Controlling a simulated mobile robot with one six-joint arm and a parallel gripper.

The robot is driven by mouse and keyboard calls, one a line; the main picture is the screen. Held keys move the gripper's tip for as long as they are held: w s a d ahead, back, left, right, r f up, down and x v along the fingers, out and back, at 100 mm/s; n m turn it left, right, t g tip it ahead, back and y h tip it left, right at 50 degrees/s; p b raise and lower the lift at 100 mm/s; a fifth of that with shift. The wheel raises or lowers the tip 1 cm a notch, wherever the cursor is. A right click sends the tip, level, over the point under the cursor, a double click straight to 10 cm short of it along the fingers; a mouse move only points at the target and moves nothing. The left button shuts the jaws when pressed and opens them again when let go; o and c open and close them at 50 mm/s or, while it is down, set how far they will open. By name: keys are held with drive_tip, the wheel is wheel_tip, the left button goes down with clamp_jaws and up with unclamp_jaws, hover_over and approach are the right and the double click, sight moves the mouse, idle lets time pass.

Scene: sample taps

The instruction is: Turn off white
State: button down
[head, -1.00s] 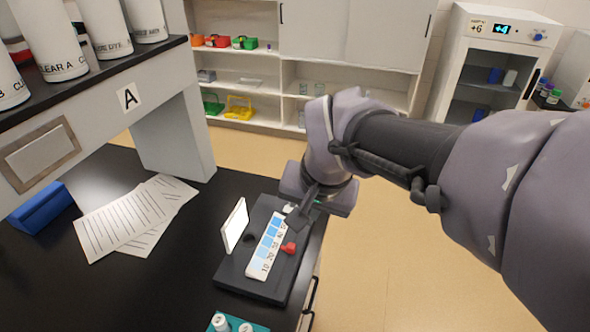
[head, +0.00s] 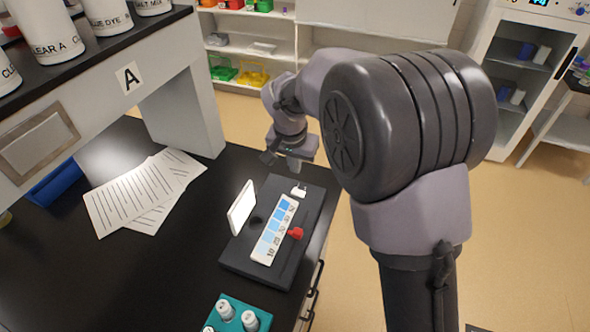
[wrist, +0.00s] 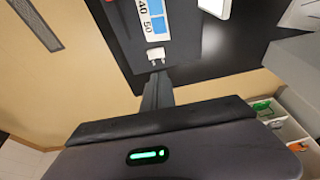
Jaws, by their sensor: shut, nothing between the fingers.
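A black board (head: 238,256) on the dark bench holds a pale strip with blue shades and printed numbers (head: 268,243). A small white tap-like piece (head: 299,190) sits at the strip's far end; it also shows in the wrist view (wrist: 156,54). A red knob (head: 296,233) sits beside the strip. My gripper (head: 267,157) is beyond the board's far end, clear of the white piece. In the wrist view my shut, empty fingers (wrist: 157,74) point toward the white piece, with a small gap in the picture. I cannot tell the white piece's setting.
A white upright panel (head: 241,207) stands on the board's left side. Printed sheets (head: 140,198) lie on the bench to the left. A teal rack (head: 228,308) with white-capped vials stands in front. A shelf with labelled bottles (head: 58,35) overhangs at the upper left.

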sight(296, 190)
drive_tip(key=b+x, duration=0.1)
drive_tip(key=x, duration=0.2)
drive_tip(key=b+x, duration=0.1)
drive_tip(key=x, duration=0.6)
drive_tip(key=shift+s+a+f+b, duration=0.2)
drive_tip(key=shift+s+a+b, duration=0.1)
drive_tip(key=shift+b, duration=0.1)
drive_tip(key=shift+f, duration=0.35)
drive_tip(key=shift+f, duration=0.1)
